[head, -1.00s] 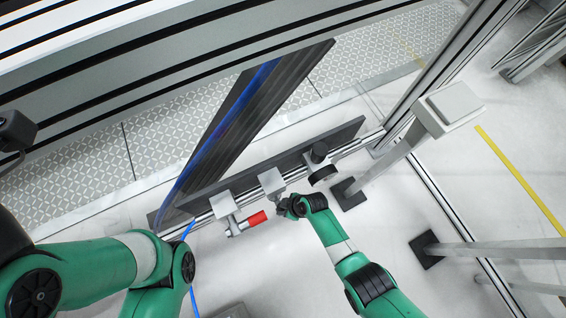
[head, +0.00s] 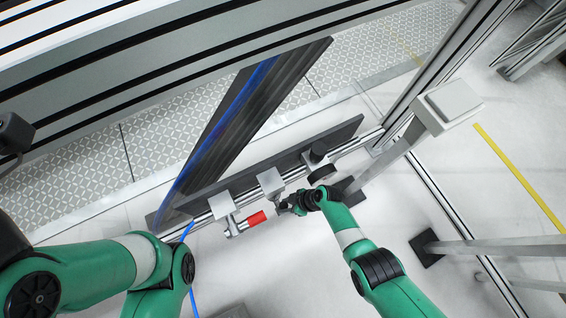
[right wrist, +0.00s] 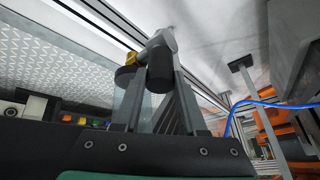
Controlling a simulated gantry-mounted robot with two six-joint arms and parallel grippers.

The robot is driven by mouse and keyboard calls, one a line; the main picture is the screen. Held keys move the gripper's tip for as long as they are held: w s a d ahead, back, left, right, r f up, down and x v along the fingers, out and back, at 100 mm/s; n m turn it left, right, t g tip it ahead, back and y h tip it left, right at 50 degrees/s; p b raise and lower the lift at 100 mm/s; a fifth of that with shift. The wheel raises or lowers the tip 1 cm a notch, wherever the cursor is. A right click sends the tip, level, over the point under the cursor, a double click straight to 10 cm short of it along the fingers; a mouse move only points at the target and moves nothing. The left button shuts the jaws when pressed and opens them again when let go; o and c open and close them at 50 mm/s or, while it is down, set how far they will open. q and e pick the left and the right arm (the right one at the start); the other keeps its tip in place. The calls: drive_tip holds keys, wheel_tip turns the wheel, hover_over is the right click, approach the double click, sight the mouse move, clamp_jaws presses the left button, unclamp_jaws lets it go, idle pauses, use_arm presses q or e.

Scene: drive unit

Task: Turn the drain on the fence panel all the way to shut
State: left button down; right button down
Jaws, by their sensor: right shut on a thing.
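The fence panel is a dark board (head: 285,158) on a metal rail, with three fittings along it. My right gripper (head: 284,207) is at the middle fitting, which has a grey block (head: 271,181); I take this to be the drain. In the right wrist view, the fingers (right wrist: 158,100) are shut on a black lever grip (right wrist: 160,66) with a grey bent arm (right wrist: 162,40). A brass-coloured part (right wrist: 132,58) sits beside it. The fingers hide part of the lever, so its exact angle cannot be told. My left gripper is out of view; only its arm shows.
A red-handled valve (head: 257,218) on a grey block (head: 222,206) is close left of my right gripper. A black round knob (head: 322,173) is close above right. A grey post (head: 387,162) stands further right. The floor below the panel is mostly clear.

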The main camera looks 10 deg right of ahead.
drive_tip(key=shift+d+f+y, duration=0.15)
drive_tip(key=shift+d+y, duration=0.2)
drive_tip(key=shift+y, duration=0.05)
drive_tip(key=shift+c, duration=2.4)
unclamp_jaws()
drive_tip(key=shift+r, duration=0.4)
drive_tip(key=p+v, duration=1.1)
drive_tip(key=shift+d, duration=0.15)
